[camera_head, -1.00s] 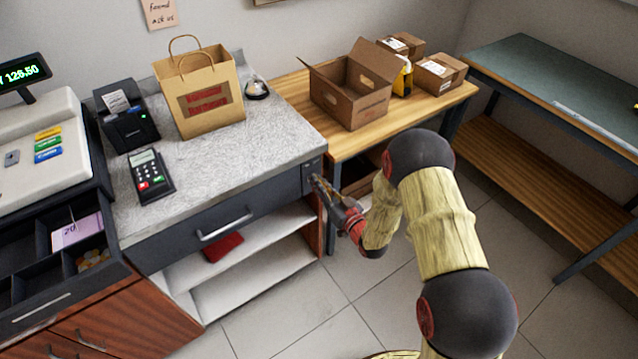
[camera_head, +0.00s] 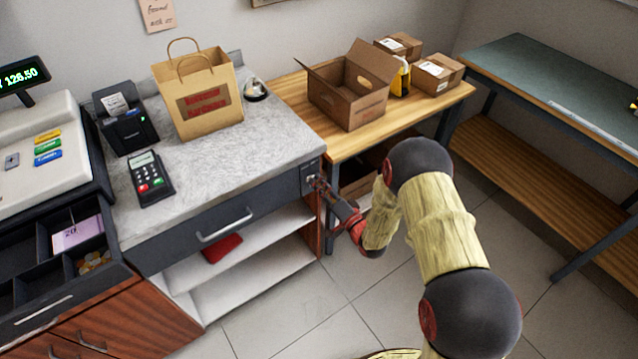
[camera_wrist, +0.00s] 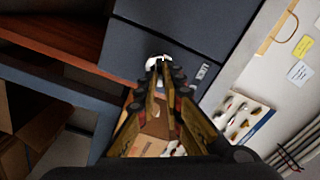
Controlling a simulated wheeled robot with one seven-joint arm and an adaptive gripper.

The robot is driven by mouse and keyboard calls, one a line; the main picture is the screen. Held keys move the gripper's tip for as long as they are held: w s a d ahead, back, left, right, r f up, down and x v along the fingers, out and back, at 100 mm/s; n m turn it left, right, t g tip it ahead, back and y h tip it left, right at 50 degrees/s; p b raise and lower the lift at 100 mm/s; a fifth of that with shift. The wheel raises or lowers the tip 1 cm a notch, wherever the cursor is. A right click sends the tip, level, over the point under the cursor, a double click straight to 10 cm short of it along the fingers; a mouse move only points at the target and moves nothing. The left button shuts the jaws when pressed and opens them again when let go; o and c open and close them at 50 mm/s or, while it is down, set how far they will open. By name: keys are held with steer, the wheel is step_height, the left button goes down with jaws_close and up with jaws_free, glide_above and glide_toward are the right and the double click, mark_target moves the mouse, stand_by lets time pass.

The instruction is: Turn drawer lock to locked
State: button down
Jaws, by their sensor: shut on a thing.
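The drawer lock is a small bright silver piece (camera_wrist: 157,58) on the dark drawer panel (camera_wrist: 140,45) in the wrist view. In the head view it sits on the dark panel (camera_head: 309,172) at the right end of the counter's drawer front (camera_head: 225,222), mostly hidden by my fingertips. My gripper (camera_head: 320,186) reaches it from the right. In the wrist view my gripper (camera_wrist: 160,72) has its fingertips close together, shut on the lock piece. A small white label (camera_wrist: 203,72) is beside it; its text and the lock's exact angle are too small to read.
The counter top (camera_head: 225,150) holds a paper bag (camera_head: 200,100), a card terminal (camera_head: 151,178) and a bell (camera_head: 256,90). A wooden table (camera_head: 410,117) with boxes stands close behind my gripper. An open cash drawer (camera_head: 55,240) is at left. The floor in front is clear.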

steer(key=m, duration=0.4)
steer(key=shift+d+f+m+p, duration=0.1)
steer(key=shift+f+m+p, duration=0.1)
steer(key=shift+m+p, duration=0.2)
stand_by(0.4)
steer(key=c, duration=1.9)
jaws_free()
steer(key=shift+d, duration=0.1)
steer(key=v, duration=1.1)
steer(key=shift+s+d, duration=0.2)
steer(key=shift+s, duration=0.1)
